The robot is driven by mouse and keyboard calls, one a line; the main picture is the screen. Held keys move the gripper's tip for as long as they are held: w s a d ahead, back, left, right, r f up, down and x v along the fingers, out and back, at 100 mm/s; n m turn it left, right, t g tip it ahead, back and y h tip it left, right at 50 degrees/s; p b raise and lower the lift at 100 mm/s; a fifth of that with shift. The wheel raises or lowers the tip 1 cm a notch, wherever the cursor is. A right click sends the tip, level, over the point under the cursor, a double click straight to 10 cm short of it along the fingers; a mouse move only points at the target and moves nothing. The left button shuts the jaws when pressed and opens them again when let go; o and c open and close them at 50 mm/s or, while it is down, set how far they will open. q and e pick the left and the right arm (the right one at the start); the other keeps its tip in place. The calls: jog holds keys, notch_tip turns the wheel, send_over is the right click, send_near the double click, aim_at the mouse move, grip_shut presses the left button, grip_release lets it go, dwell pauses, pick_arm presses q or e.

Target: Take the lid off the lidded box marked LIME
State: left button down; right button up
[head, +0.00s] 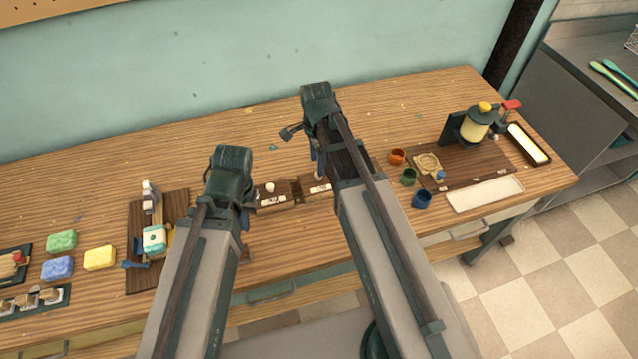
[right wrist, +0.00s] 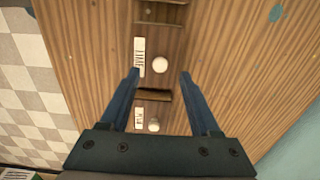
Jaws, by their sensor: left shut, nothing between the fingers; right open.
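The wooden lidded box marked LIME (right wrist: 175,45) has a white label and a round white knob (right wrist: 160,65) on its lid. The lid is on. In the head view the box (head: 320,191) is partly covered by my right arm. My right gripper (right wrist: 158,74) is open, with the knob between its blue fingertips in the picture; I cannot tell how far above the knob they are. In the head view the right gripper (head: 318,163) is over this box. My left gripper (head: 246,217) is shut and empty, left of the row, its tips mostly hidden.
Cups (head: 397,156), a dispenser (head: 475,122) and a white tray (head: 485,194) stand right. Soap bars (head: 99,258) lie left. The table behind the boxes is largely clear.

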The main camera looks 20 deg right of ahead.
aim_at(319, 180)
pick_arm(q)
notch_tip(319, 180, down, 5)
jog(key=b, duration=0.5)
jog(key=shift+f, duration=0.1)
pick_arm(e)
jog(key=f, duration=0.5)
jog(key=shift+d+f, duration=0.15)
jog(key=shift+d, duration=0.05)
grip_shut()
